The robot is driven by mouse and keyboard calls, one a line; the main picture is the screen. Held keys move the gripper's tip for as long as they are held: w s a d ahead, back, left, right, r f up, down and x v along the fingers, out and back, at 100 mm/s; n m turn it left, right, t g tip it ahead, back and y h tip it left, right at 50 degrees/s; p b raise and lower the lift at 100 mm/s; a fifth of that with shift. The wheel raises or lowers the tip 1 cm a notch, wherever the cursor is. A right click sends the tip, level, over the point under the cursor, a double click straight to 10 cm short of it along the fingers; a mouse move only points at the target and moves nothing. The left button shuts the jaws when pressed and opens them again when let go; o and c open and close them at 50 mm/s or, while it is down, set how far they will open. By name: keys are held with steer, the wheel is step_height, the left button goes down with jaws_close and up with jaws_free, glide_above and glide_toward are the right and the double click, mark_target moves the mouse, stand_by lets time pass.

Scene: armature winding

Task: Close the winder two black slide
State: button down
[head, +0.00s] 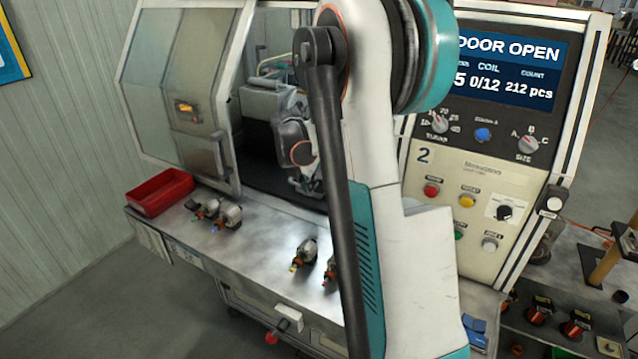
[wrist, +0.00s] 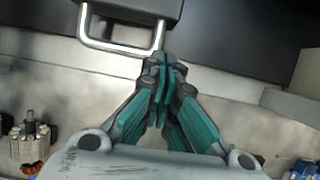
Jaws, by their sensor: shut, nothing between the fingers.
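Winder two is the machine whose panel (head: 475,190) bears a "2" and whose screen (head: 508,68) reads "DOOR OPEN". In the wrist view a black block, apparently the slide (wrist: 135,10), with a pale metal U-shaped handle (wrist: 120,47), shows at the top. My gripper (wrist: 165,65) is shut and empty, its teal and grey fingers together. Its tips appear beside the right leg of the handle; I cannot tell whether they touch. In the head view my arm reaches in at the machine's opening and hides the slide and most of my gripper.
A red tray (head: 162,192) stands on the left of the metal ledge (head: 250,240). Several armatures lie along the ledge; one (wrist: 30,140) shows at lower left in the wrist view. The door frame (head: 222,155) stands left of my arm. A handle with a red knob (head: 271,338) juts out below.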

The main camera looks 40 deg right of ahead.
steer(key=p+v, duration=0.1)
steer(key=v, duration=0.9)
steer(key=shift+s+p, duration=0.15)
steer(key=shift+p, duration=0.2)
steer(key=shift+a+r, duration=0.1)
steer(key=shift+a, duration=0.1)
steer(key=s+a+m+t+y+b, duration=0.3)
steer(key=a+m+b, duration=0.55)
steer(key=a, duration=1.25)
steer(key=s+a+f+m+t+y+b, duration=0.2)
steer(key=s+a+f+m+t+b, duration=0.3)
steer(key=s+a+m, duration=0.85)
steer(key=s+d+f+g+p, duration=0.2)
steer(key=s+d+f, duration=0.1)
steer(key=s+d, duration=0.1)
steer(key=shift+s+h+p, duration=0.35)
steer(key=shift+s+h, duration=0.05)
steer(key=shift+s, duration=0.5)
